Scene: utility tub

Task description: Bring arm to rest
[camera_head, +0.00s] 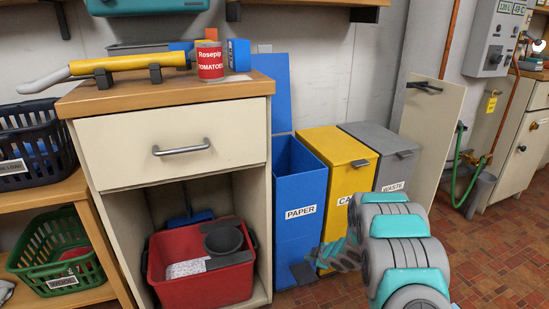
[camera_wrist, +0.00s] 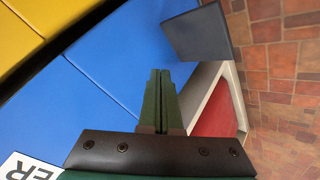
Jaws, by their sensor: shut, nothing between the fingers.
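My gripper (camera_wrist: 158,74) shows in the wrist view with its two dark green fingers pressed together and nothing between them. It is in front of the blue paper bin (camera_wrist: 110,50), whose dark pedal (camera_wrist: 198,33) is just beyond and to the right of the fingertips. In the head view my arm (camera_head: 395,250) reaches in from the lower right, in front of the yellow bin (camera_head: 338,160) and the grey waste bin (camera_head: 375,142). The fingers cannot be made out in the head view. The blue paper bin (camera_head: 297,215) stands open there.
A cabinet (camera_head: 178,135) with a closed drawer stands left of the bins. A red tub (camera_head: 205,288) sits in its lower opening. A tomato can (camera_head: 210,62) stands on top. Tiled floor (camera_head: 490,255) is clear at the right.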

